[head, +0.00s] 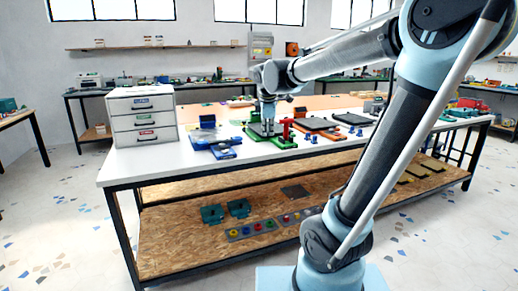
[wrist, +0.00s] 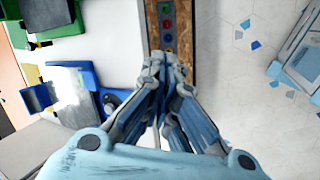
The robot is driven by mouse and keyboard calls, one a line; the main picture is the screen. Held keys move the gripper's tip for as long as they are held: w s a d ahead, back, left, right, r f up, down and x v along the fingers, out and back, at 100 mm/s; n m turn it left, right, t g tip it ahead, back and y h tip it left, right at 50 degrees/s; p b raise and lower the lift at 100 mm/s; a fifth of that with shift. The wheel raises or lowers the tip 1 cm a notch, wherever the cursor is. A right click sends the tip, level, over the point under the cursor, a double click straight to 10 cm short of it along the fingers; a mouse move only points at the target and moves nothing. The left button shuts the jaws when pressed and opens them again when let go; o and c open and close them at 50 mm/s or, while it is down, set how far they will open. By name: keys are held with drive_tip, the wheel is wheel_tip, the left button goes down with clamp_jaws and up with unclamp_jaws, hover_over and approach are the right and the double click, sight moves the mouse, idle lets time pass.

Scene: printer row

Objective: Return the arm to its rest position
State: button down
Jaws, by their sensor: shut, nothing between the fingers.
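My arm reaches from the lower right of the head view up and over to the left across the workbench (head: 180,160). My gripper (head: 268,122) is at its end, pointing down above the bench's white top near its front edge. In the head view it overlaps a green and grey printer, and I cannot tell the gap between them. In the wrist view my gripper (wrist: 172,62) has its fingers together, with nothing seen between them. Below the fingers are the white bench edge and the lower wooden shelf.
A blue printer (head: 215,145) stands left of my gripper, and a red clamp-like part (head: 286,131) close to its right. A white drawer cabinet (head: 143,115) stands at the bench's left end. The lower shelf (head: 190,245) holds coloured spools and teal parts. Floor in front is clear.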

drive_tip(key=s+d+f+m+g, duration=0.1)
drive_tip(key=s+d+f+m, duration=0.4)
drive_tip(key=s, duration=0.4)
drive_tip(key=s+d+f+m+g, duration=0.1)
drive_tip(key=s+d+f+m, duration=0.4)
drive_tip(key=s+f+m, duration=0.2)
drive_tip(key=s+d+f+m+g, duration=0.1)
drive_tip(key=s+d+f+m, duration=0.4)
drive_tip(key=s, duration=0.5)
wheel_tip(320, 180, down, 3)
drive_tip(key=shift+s+d+r+m, duration=0.1)
drive_tip(key=shift+s+d+m, duration=0.25)
drive_tip(key=shift+m, duration=0.25)
